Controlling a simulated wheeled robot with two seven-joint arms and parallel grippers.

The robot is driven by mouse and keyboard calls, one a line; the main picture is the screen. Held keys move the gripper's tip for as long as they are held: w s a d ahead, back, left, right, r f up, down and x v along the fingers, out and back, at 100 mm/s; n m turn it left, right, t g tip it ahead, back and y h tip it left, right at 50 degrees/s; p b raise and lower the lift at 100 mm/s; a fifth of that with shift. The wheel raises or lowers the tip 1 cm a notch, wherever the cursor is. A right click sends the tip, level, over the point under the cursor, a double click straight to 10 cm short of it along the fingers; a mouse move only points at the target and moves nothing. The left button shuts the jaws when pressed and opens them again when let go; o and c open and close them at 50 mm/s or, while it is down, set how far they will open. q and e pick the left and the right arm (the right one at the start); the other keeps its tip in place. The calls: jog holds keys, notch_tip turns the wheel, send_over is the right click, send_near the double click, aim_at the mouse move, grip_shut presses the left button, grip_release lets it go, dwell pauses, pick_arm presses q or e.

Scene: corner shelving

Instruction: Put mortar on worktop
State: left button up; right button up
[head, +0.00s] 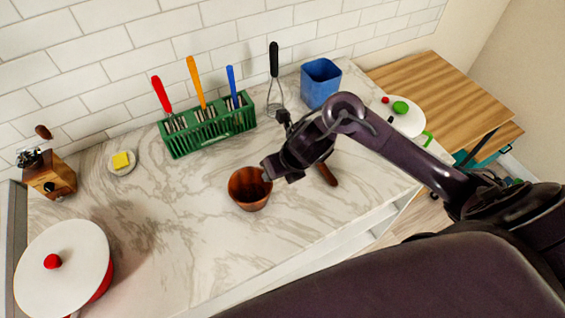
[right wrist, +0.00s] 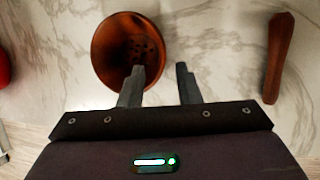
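The mortar (head: 249,188) is a reddish-brown wooden cup, open side up, on the white marble worktop (head: 205,215). It also shows in the right wrist view (right wrist: 112,45), with dark specks inside. The brown pestle (head: 328,174) lies apart to its right, partly behind my arm in the head view. My right gripper (head: 268,172) is at the mortar's right rim. In the right wrist view the fingers (right wrist: 160,75) are spread apart: one overlaps the mortar's rim, the other is outside to its right. I cannot tell whether either touches it. My left gripper is not in view.
A green rack (head: 208,132) with colored-handled utensils, a whisk (head: 274,75) and a blue container (head: 320,82) stand along the wall. Marble in front of the rack is clear.

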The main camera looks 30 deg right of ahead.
jog(key=v, duration=0.5)
jog(key=shift+p, duration=0.4)
